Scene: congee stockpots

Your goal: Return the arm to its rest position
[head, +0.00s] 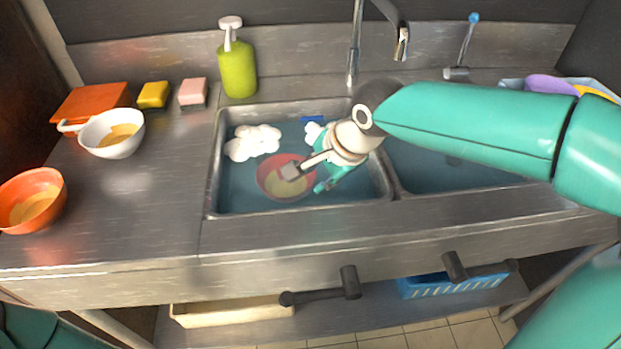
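My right arm comes in from the right, and its gripper (306,180) is over the left sink basin (212,185). Its two fingers are apart, with one grey fingertip over a reddish-orange bowl (268,186). The bowl sits in the basin with yellowish contents. I see nothing held between the fingers. Whether a fingertip touches the bowl cannot be told. My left gripper is out of view.
White foam (253,142) lies in the basin. A faucet (355,45) and green soap bottle (238,70) stand behind. A white bowl (112,134), orange bowl (33,200), yellow sponge (153,95) and pink sponge (192,92) are on the left counter. Purple and yellow items (551,85) are far right.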

